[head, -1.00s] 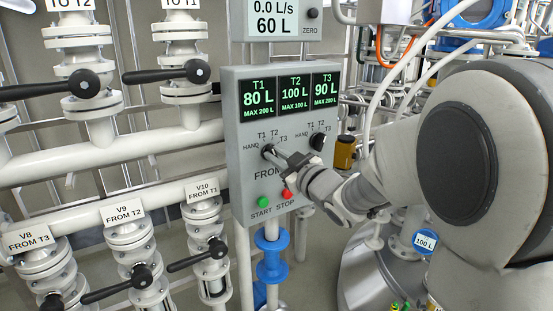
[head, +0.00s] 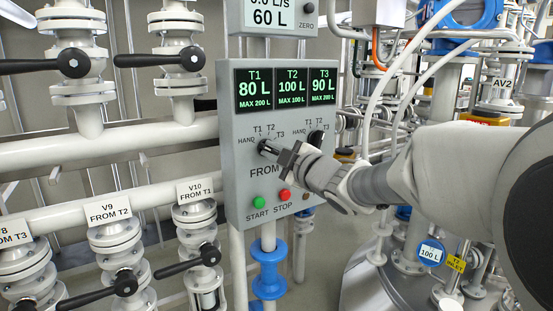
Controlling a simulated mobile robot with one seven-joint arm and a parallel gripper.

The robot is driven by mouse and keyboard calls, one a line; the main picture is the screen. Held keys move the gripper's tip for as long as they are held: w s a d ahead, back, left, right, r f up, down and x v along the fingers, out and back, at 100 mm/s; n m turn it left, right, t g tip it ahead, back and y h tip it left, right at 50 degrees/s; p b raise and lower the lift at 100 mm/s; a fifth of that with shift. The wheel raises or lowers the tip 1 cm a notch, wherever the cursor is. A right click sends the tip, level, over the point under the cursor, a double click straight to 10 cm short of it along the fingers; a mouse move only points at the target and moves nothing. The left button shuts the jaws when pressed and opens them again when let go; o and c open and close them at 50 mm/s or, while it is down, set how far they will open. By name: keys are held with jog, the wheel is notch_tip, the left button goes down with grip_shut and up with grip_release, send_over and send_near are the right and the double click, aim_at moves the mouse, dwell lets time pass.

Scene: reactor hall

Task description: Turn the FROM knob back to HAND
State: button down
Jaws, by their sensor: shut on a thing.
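The FROM knob (head: 263,146) is a small black knob on the front of the grey control box (head: 231,185). HAND, T1, T2 and T3 labels arc above it. My gripper (head: 273,151) reaches in from the right and is shut on the knob. A second black knob (head: 316,138), with similar labels, sits to the right, partly behind my gripper.
A green START button (head: 258,202) and a red STOP button (head: 284,195) sit just below my gripper. A display (head: 288,89) reads T1 80 L, T2 100 L, T3 90 L. Valves with black levers, such as V10 (head: 188,262), and white pipes stand left. A tank and hoses stand right.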

dwell(0.4)
jog(key=c, duration=0.9)
grip_release()
jog(key=shift+p+v, duration=1.45)
jog(key=shift+v, duration=7.25)
